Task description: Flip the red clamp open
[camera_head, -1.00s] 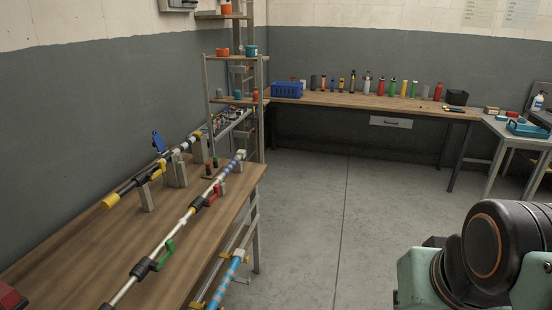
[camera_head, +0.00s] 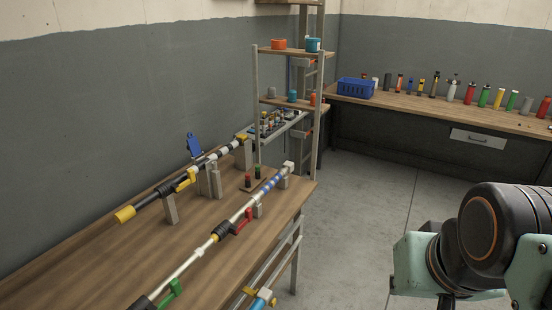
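The red clamp (camera_head: 241,222) sits on a long white pole (camera_head: 196,256) that runs along the right side of the wooden table. Its lever lies close beside the pole; I cannot tell its exact angle. Part of my arm shows at the lower right, well apart from the clamp and over the floor. My gripper's fingers are not in view.
The wooden table (camera_head: 98,276) also bears a second pole with a yellow end (camera_head: 125,214) and a blue clamp (camera_head: 194,146), held on grey blocks. A metal shelf (camera_head: 257,110) stands behind it. A workbench with a blue basket (camera_head: 355,87) lines the back wall.

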